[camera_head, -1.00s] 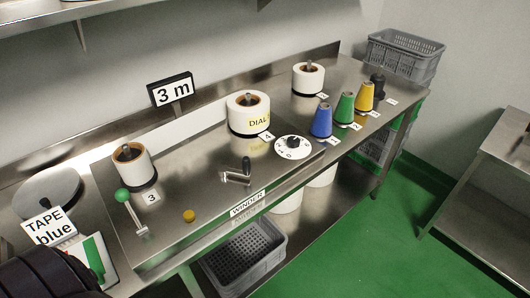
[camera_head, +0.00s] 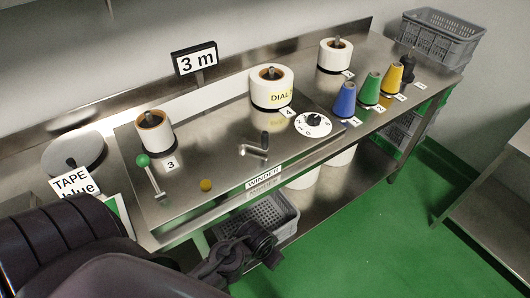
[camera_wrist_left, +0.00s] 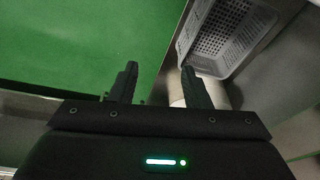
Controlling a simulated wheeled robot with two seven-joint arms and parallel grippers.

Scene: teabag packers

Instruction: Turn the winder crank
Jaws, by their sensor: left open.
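The winder crank (camera_head: 257,148) is a small metal crank with an upright handle on the steel worktop, behind the WINDER label (camera_head: 264,176). My left gripper (camera_head: 262,250) is in front of the table's front edge, lower than the worktop and apart from the crank. In the left wrist view my left gripper (camera_wrist_left: 158,75) is open with nothing between its fingers. The crank does not show in the left wrist view. My right gripper is in neither view.
A green-knobbed lever (camera_head: 150,177), a yellow button (camera_head: 206,185), a white dial (camera_head: 313,124) and white rolls stand around the crank. Blue (camera_head: 344,100), green and yellow cones stand to the right. A grey crate (camera_head: 268,213) sits under the table. Green floor in front is clear.

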